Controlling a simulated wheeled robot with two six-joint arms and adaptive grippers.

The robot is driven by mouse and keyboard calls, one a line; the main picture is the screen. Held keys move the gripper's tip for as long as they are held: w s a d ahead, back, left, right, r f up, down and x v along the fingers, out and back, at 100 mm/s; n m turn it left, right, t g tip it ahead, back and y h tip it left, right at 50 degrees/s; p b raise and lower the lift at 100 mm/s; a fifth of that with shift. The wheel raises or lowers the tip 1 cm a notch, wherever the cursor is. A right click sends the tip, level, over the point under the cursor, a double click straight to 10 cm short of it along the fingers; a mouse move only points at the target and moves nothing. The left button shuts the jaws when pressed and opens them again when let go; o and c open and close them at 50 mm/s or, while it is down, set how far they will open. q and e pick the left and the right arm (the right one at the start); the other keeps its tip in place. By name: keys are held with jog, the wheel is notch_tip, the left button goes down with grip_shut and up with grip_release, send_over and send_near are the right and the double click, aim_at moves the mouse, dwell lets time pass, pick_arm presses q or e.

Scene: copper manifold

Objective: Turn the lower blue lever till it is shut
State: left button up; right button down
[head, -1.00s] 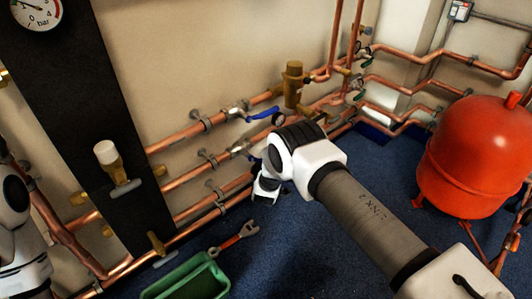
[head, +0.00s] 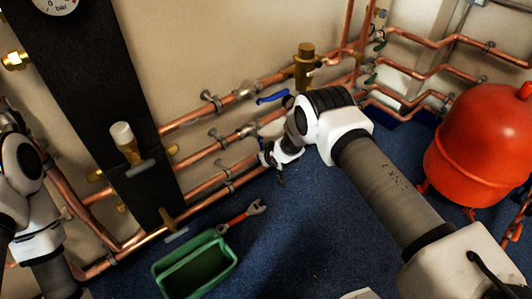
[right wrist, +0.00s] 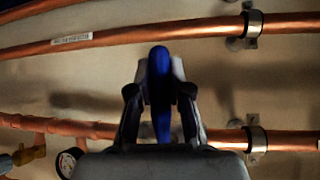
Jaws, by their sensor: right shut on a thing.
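In the right wrist view a blue lever (right wrist: 161,85) stands between the two fingers of my right gripper (right wrist: 160,95), which is shut on it. In that picture the lever looks upright, across the run of the copper pipes behind. In the head view my right gripper (head: 279,163) is at the lower pipes, below the other blue lever (head: 272,98) on the upper pipe. The held lever and its valve are mostly hidden there by my wrist. My left arm shows at the left edge, but its gripper is not seen.
Copper pipes (head: 208,187) run along the wall in clips. A green tray (head: 228,263) and a red-handled spanner (head: 243,217) lie on the blue floor. A red tank (head: 480,150) stands at right. A dark panel (head: 85,90) with brass valves is at left.

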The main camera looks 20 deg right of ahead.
jog(key=shift+a+y, duration=0.25)
jog(key=shift+y, duration=0.15)
jog(key=shift+a, duration=0.1)
jog(key=c, duration=1.1)
grip_release()
jog(key=shift+a, duration=0.15)
jog(key=shift+s+r, duration=0.1)
jog(key=v, duration=1.1)
jog(key=shift+s+r, duration=0.2)
jog(key=shift+r, duration=0.1)
